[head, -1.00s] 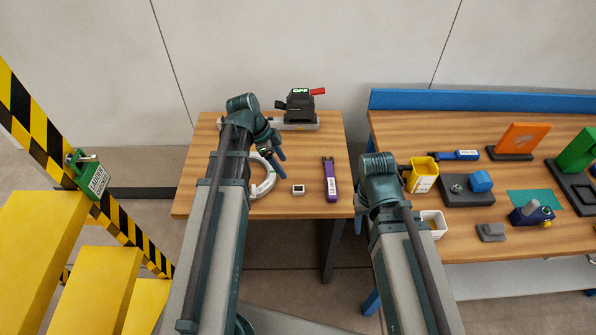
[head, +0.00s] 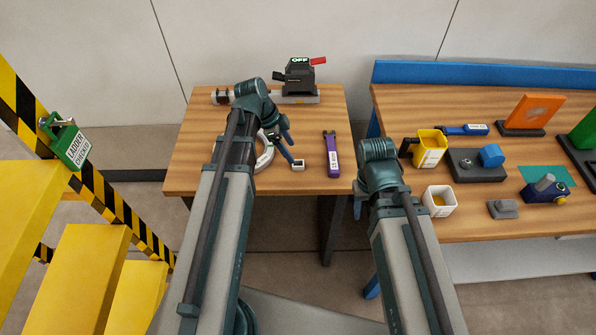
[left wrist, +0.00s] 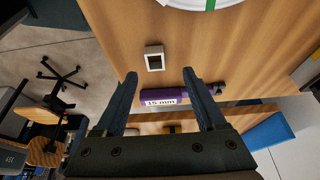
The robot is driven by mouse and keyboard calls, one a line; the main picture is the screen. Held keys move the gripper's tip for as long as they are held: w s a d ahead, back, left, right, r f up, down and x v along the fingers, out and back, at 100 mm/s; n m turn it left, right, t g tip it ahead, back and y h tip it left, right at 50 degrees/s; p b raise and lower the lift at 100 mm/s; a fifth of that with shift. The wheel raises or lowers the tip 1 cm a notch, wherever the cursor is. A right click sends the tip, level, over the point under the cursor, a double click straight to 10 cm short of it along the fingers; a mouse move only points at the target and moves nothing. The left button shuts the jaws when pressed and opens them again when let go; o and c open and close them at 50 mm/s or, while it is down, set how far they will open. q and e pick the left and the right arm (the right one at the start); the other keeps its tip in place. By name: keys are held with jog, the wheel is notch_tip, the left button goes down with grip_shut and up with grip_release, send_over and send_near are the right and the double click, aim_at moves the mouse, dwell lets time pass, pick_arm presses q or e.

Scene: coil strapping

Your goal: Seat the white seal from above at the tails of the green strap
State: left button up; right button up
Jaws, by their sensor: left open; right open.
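The white seal (head: 298,165) is a small white block with a dark middle, lying on the wooden table. It also shows in the left wrist view (left wrist: 154,58), just beyond my open fingertips. My left gripper (head: 287,146) is open and empty, with its fingers close to the seal but not around it. The white coil (head: 265,152) lies left of the seal, partly hidden by my left arm. A piece of green strap (left wrist: 210,4) crosses the coil at the top of the wrist view; its tails are not visible. My right gripper (head: 357,207) is mostly hidden behind its arm.
A purple tool (head: 332,155) labelled 15 mm lies right of the seal. A dark device (head: 299,77) with a red handle stands at the table's back. The right bench (head: 470,227) holds a yellow cup (head: 430,150), a white cup (head: 440,201) and other parts.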

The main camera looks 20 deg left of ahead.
aim_at(296, 160)
pick_arm(q)
jog(key=shift+d+f, duration=0.1)
jog(key=shift+f, duration=0.2)
jog(key=b+x, duration=0.4)
jog(key=shift+s+d+f, duration=0.15)
jog(key=shift+s+f, duration=0.1)
jog(key=shift+s, duration=0.05)
jog(key=shift+d+f+b, duration=0.2)
jog(key=shift+f+b, duration=0.1)
jog(key=shift+b, duration=0.1)
jog(key=shift+r, duration=0.1)
grip_shut()
